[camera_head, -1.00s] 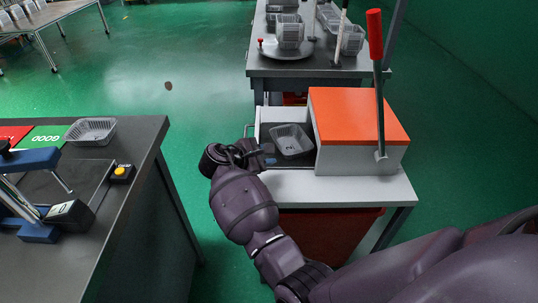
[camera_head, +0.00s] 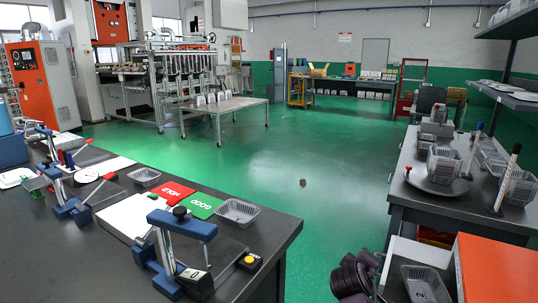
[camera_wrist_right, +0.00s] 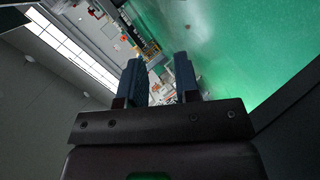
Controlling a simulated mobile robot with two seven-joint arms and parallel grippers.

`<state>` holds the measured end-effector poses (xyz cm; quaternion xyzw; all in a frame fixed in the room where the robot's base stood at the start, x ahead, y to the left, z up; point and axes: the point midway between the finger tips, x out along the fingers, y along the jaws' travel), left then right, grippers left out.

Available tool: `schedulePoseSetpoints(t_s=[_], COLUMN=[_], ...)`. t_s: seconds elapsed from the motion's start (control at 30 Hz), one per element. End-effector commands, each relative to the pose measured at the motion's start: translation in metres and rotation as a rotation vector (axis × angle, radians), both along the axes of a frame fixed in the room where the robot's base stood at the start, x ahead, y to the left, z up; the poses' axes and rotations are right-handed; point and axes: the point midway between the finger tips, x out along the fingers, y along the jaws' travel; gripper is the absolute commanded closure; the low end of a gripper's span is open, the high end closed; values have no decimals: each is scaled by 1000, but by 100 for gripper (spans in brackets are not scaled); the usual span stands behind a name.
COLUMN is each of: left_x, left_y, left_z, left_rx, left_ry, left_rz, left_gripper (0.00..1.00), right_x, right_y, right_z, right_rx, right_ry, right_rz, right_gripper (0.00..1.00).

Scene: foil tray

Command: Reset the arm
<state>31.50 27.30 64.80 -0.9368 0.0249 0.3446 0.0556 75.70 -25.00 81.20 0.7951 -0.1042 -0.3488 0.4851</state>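My right arm (camera_head: 350,277) shows at the bottom edge of the head view, right of centre. Its gripper is partly cut off there and small, beside the open side of the orange-topped machine (camera_head: 498,268). In the right wrist view my right gripper (camera_wrist_right: 160,80) has its two blue fingers apart with nothing between them. A clear tray (camera_head: 426,286) marked with a numeral lies in the machine's white bay, right of my right arm and apart from it. My left gripper is not in view.
A dark table (camera_head: 255,228) at the left holds a blue clamp device (camera_head: 180,225), red and green cards (camera_head: 203,205) and a clear tray (camera_head: 238,212). Another table with trays (camera_head: 445,163) stands at the right.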

Motion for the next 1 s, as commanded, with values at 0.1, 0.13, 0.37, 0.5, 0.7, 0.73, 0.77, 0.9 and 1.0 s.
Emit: schedulePoseSetpoints(t_s=[0.1, 0.13, 0.37, 0.5, 0.7, 0.73, 0.77, 0.9, 1.0], left_x=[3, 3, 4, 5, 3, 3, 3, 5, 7], left_y=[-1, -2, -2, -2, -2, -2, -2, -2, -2], left_z=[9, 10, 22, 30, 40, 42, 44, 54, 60], left_rx=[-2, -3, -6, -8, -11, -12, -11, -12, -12], left_ry=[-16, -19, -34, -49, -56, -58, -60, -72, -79], left_rz=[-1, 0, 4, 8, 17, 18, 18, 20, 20], left_gripper=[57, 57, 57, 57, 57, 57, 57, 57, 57], right_x=[-15, -20, -76, -119, -186, -196, -207, -259, -299], right_y=[5, 6, 13, 14, 12, 11, 11, 7, 3], right_z=[11, 12, 12, 8, -3, -4, -7, -19, -32], right_rx=[174, 218, 541, 703, 876, 894, 914, 967, 987], right_ry=[-167, -203, -395, -452, -474, -470, -467, -427, -377], right_rz=[56, 68, 148, 173, 177, 174, 171, 148, 117], right_gripper=[70, 70, 70, 70, 70, 70, 70, 70, 70])
